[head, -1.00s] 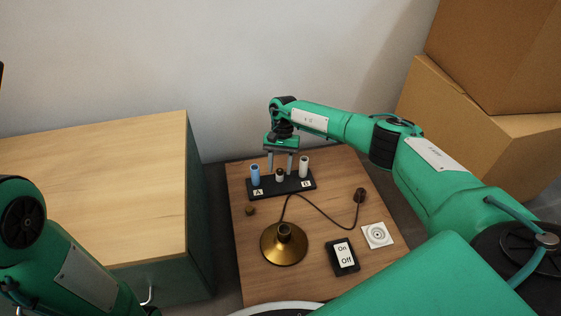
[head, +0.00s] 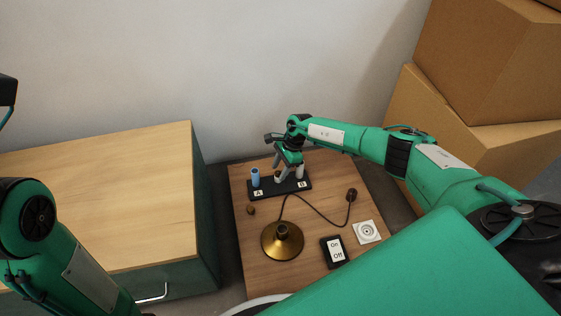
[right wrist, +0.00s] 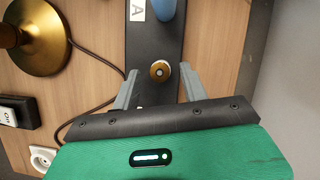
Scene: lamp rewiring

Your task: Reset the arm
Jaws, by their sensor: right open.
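My right gripper (head: 286,172) is open over a black rack (head: 267,191) labelled A and B. In the right wrist view its two grey fingers (right wrist: 159,84) stand apart on either side of a small brass-topped piece (right wrist: 160,70), with a gap visible on each side. A blue cylinder (head: 255,177) stands at A. A white cylinder (head: 300,171) near B is partly hidden by the gripper. My left arm enters at lower left, but its fingers are not seen.
A brass lamp base (head: 283,243) stands on the small wooden table, its cord running to a dark plug (head: 351,195). An On/Off switch (head: 334,252), a white socket (head: 367,231) and a small brown piece (head: 250,210) lie nearby. A cabinet (head: 110,200) and cardboard boxes (head: 480,130) flank the table.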

